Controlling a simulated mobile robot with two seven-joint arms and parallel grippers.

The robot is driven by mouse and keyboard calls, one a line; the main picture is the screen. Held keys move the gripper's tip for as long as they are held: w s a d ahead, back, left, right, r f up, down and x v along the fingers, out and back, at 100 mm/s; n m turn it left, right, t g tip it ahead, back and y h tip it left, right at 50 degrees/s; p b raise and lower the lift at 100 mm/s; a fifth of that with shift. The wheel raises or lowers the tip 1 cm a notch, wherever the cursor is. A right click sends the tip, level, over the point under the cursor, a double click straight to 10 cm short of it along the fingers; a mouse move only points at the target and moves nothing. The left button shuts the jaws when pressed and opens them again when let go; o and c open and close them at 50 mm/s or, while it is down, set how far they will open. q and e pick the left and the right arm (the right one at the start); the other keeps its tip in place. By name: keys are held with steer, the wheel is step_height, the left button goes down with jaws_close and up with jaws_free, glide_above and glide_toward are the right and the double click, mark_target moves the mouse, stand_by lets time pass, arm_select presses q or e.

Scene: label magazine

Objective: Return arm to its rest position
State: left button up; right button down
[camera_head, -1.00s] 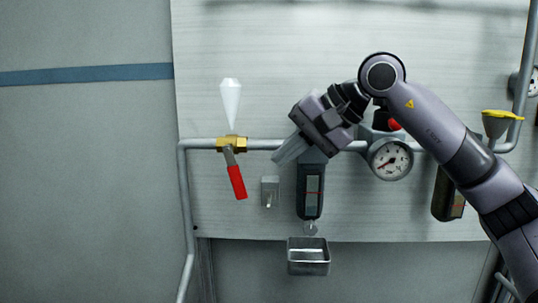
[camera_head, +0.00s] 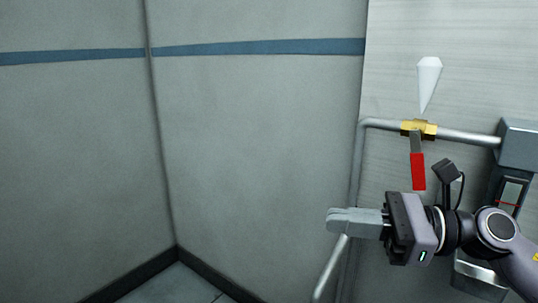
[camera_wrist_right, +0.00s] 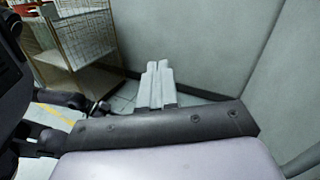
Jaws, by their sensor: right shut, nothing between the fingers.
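My right gripper (camera_head: 345,220) is at the lower right of the head view. Its grey fingers point left and lie together, with nothing between them. In the right wrist view the closed fingers (camera_wrist_right: 159,75) point away over the floor, in front of a bare wall. The right arm comes in from the right edge of the head view and is bent at the wrist. The gripper is in front of the lower left edge of the light panel (camera_head: 455,80).
A brass valve (camera_head: 419,128) with a red handle (camera_head: 418,172) sits on a pipe above the gripper. A label magazine-like dark holder (camera_head: 512,192) and a metal tray (camera_head: 470,274) are at right, partly hidden. Grey walls leave free room left. A wire cage (camera_wrist_right: 80,30) stands upper left in the wrist view.

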steer(key=w+d+f+m+t+h, duration=0.15)
steer(key=f+m+t+h, duration=0.45)
steer(key=m, duration=1.2)
steer(key=s+d+f+m+t+h, duration=0.1)
steer(key=d+f+m+t+h, duration=0.15)
steer(key=f+m+t, duration=0.9)
steer(key=s+d+f+m+g+h, duration=0.25)
steer(key=s+f+m+g, duration=0.35)
steer(key=f+m, duration=0.5)
steer(key=s+d+f+m+g+h, duration=0.1)
steer(key=s+f+m+g+h, duration=0.3)
steer(key=s+f+m, duration=0.55)
step_height(320, 180, up, 13)
steer(key=d+m+p, duration=0.1)
steer(key=p, duration=1.7)
steer(key=shift+s+d+r, duration=0.2)
steer(key=shift+s+d, duration=0.1)
steer(key=shift+d, duration=0.1)
steer(key=shift+g, duration=0.25)
